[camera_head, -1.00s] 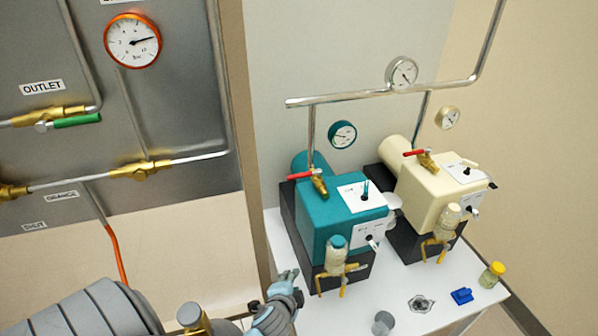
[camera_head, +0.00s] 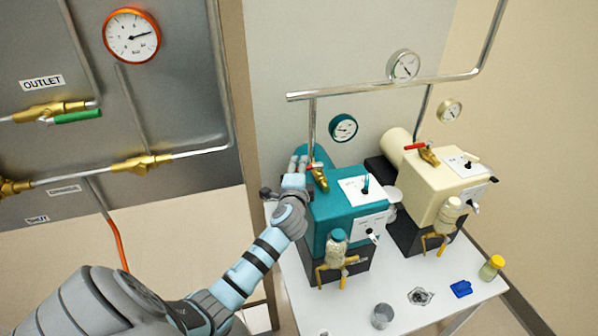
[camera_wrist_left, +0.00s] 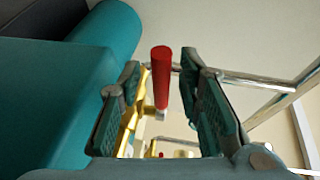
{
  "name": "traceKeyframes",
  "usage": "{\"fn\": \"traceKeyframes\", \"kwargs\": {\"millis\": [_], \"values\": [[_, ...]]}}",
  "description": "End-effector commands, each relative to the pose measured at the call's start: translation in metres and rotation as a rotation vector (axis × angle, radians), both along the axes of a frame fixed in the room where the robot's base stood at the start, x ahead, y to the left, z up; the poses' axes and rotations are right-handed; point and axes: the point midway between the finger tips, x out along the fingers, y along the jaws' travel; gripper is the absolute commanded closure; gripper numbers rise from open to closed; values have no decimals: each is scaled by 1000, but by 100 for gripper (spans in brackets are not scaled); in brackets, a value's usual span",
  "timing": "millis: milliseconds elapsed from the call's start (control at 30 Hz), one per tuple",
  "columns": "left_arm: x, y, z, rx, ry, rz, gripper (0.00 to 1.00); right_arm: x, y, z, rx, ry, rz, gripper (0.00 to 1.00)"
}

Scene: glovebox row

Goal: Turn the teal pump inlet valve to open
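The teal pump (camera_head: 335,208) stands on the white table. Its brass inlet valve (camera_head: 320,179) is on top at the left, below a vertical pipe. Its red handle (camera_head: 314,165) is partly hidden by my left gripper (camera_head: 301,160). In the left wrist view the red handle (camera_wrist_left: 161,76) lies between the two fingers of my left gripper (camera_wrist_left: 166,85), with gaps on both sides. The fingers are open, and the brass valve body (camera_wrist_left: 133,112) shows by the left finger. My right gripper is not in view.
A cream pump (camera_head: 437,195) with its own red-handled valve stands to the right. A silver pipe (camera_head: 345,94) runs above both pumps. A glass jar (camera_head: 336,250) hangs at the teal pump's front. Small items, including a blue piece (camera_head: 461,289), lie on the front of the table (camera_head: 350,300).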

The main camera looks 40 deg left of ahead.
Motion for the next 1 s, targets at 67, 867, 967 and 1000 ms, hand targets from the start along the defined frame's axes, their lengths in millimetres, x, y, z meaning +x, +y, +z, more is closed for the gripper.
{"fn": "traceKeyframes", "kwargs": {"millis": [67,867,967,1000], "values": [[2,1,0,-1,-1,0,68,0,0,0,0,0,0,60],[0,2,0,-1,0,7,100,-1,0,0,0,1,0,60],[-4,6,0,-2,0,31,100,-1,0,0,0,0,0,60],[-6,8,-1,-1,1,46,100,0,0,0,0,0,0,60]]}}
